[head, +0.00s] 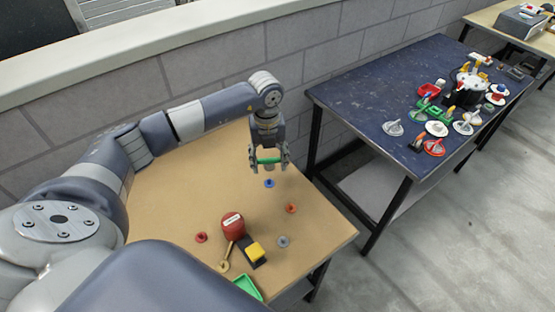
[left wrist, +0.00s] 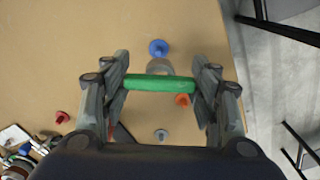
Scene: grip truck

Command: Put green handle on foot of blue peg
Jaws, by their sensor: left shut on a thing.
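The green handle (head: 268,161) is a short green bar held crosswise between the fingers of my left gripper (head: 268,163). It also shows in the left wrist view (left wrist: 159,84), spanning from one finger to the other. The gripper is shut on it and points down above the wooden table. The blue peg (head: 269,183) stands on the table just below the gripper in the head view. In the left wrist view the blue peg (left wrist: 158,47) lies beyond the handle, apart from it. A greyish round part (left wrist: 160,67) shows behind the handle. My right gripper is not in view.
On the wooden table (head: 170,200) are an orange peg (head: 291,208), a grey peg (head: 283,241), a red peg (head: 201,237), a red round thing (head: 232,225), a yellow-topped black block (head: 256,252) and a green tray (head: 247,287). A dark blue table (head: 370,90) with several coloured parts stands at right.

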